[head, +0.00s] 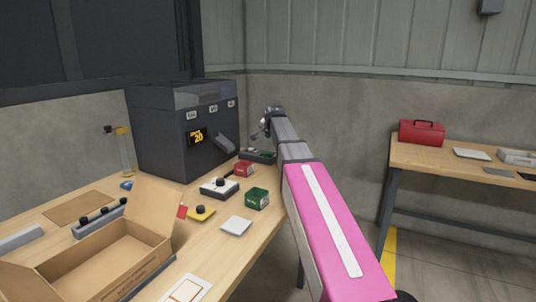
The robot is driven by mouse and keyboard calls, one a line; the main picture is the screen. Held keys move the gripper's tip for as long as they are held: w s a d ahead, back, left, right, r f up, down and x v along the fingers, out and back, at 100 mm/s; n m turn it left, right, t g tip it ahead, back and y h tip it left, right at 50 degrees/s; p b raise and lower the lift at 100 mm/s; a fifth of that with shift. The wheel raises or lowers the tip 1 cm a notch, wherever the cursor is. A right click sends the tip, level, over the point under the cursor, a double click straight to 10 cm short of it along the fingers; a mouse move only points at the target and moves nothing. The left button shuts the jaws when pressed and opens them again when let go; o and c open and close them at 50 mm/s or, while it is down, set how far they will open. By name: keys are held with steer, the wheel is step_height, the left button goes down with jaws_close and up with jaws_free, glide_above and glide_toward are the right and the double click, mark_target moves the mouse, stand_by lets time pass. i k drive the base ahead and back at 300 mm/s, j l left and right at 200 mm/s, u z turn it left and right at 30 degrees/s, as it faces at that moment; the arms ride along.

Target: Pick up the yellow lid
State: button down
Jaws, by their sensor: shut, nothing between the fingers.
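The yellow lid (200,213) is a small flat yellow piece with a black knob on top. It lies on the wooden table in the head view, just right of the open cardboard box. My gripper (258,132) is at the far end of my outstretched arm, up and to the right of the lid, well apart from it. It is small in the view, held above the back right part of the table. It is shut and empty.
A cardboard box (105,262) stands open at the front left. A dark machine (180,150) stands behind. A white box with a black knob (217,188), a green box (257,198), a red box (244,169) and a white square (236,226) lie near the lid.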

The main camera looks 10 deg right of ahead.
mark_target(201, 212)
steer(key=k+l, duration=0.15)
steer(key=l, duration=0.2)
steer(key=k+l, duration=0.35)
steer(key=l, duration=0.3)
